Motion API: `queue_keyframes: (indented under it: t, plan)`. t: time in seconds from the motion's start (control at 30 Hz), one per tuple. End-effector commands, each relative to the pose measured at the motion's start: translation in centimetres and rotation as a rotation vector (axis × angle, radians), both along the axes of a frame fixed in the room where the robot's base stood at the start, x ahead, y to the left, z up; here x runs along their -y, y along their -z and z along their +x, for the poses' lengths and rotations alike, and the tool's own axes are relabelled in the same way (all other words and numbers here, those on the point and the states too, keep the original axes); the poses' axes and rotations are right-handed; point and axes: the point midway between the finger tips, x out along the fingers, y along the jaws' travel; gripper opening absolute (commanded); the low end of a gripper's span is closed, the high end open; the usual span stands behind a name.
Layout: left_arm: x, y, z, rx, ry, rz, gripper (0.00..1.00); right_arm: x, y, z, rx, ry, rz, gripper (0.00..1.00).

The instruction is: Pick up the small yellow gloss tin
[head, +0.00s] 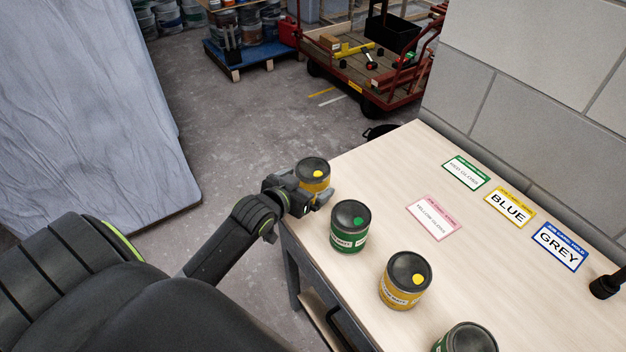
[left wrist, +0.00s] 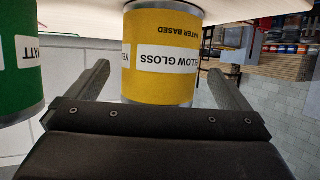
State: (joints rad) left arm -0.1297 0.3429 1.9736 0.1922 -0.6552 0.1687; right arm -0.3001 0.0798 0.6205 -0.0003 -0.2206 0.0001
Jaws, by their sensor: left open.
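The small yellow gloss tin (head: 314,172) stands at the far left corner of the table, with a dark lid and a yellow dot on it. In the left wrist view the tin (left wrist: 162,70) appears upside down, and its label reads "YELLOW GLOSS". My left gripper (head: 318,196) is open at the tin. In the left wrist view its fingers (left wrist: 162,88) lie on either side of the tin, with a gap on each side. My right gripper is not in view.
A green tin (head: 349,228) stands close by, with a larger yellow tin (head: 404,281) and another green tin (head: 466,340) nearer. Label cards, including a pink one (head: 434,217) and a BLUE one (head: 509,209), lie on the table (head: 385,180). A block wall (head: 520,95) stands behind.

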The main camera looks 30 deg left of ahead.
Motion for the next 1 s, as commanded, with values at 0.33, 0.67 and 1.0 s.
queue_keyframes:
  t: [0.33, 0.67, 1.0]
  plan:
    - [0.1, 0.7, 1.8, 0.001, 0.0, -0.001, 1.0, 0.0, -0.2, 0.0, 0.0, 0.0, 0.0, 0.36]
    - [0.1, 0.7, 1.7, 0.001, 0.0, -0.001, 0.72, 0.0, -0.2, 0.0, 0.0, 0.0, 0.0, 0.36]
    - [0.1, 0.5, 1.8, 0.006, 0.001, 0.0, 0.36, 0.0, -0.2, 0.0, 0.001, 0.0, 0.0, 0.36]
